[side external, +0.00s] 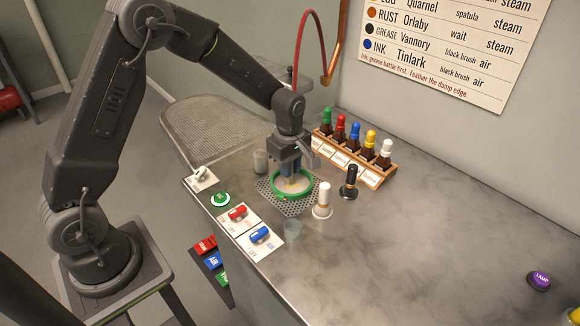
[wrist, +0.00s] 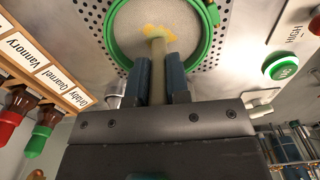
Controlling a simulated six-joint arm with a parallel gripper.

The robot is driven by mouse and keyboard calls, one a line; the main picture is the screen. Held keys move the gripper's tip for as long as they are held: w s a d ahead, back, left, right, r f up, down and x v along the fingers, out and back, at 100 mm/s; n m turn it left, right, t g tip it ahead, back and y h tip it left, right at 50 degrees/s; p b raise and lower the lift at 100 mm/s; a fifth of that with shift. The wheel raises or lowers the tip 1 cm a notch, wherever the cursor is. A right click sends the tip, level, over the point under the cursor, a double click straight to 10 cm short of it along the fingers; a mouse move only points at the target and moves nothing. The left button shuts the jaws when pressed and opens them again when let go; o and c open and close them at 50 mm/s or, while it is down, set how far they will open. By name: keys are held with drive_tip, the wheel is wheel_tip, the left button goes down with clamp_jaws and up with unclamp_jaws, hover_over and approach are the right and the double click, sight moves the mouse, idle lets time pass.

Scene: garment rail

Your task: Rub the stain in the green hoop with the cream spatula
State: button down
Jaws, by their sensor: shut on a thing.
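The green hoop (side external: 292,184) lies on a perforated plate in the side view, with pale cloth inside it. In the wrist view the hoop (wrist: 117,50) fills the top, and a yellow stain (wrist: 153,31) shows on the cloth. My gripper (side external: 286,178) is above the hoop, pointing down. In the wrist view my gripper (wrist: 158,82) is shut on the cream spatula (wrist: 161,62). The spatula's tip reaches the yellow stain; I cannot tell how firmly it touches. The gripper hides part of the cloth in the side view.
A wooden rack (side external: 358,165) of several coloured-cap bottles stands behind the hoop. A black brush (side external: 349,182) and a white brush (side external: 323,200) stand to its right. The right of the table is mostly free.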

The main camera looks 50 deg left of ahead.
drive_tip(key=shift+d, duration=1)
drive_tip(key=shift+a+f, duration=0.1)
drive_tip(key=shift+a, duration=1)
drive_tip(key=shift+d, duration=0.1)
drive_tip(key=shift+d, duration=1.05)
wheel_tip(320, 180, up, 6)
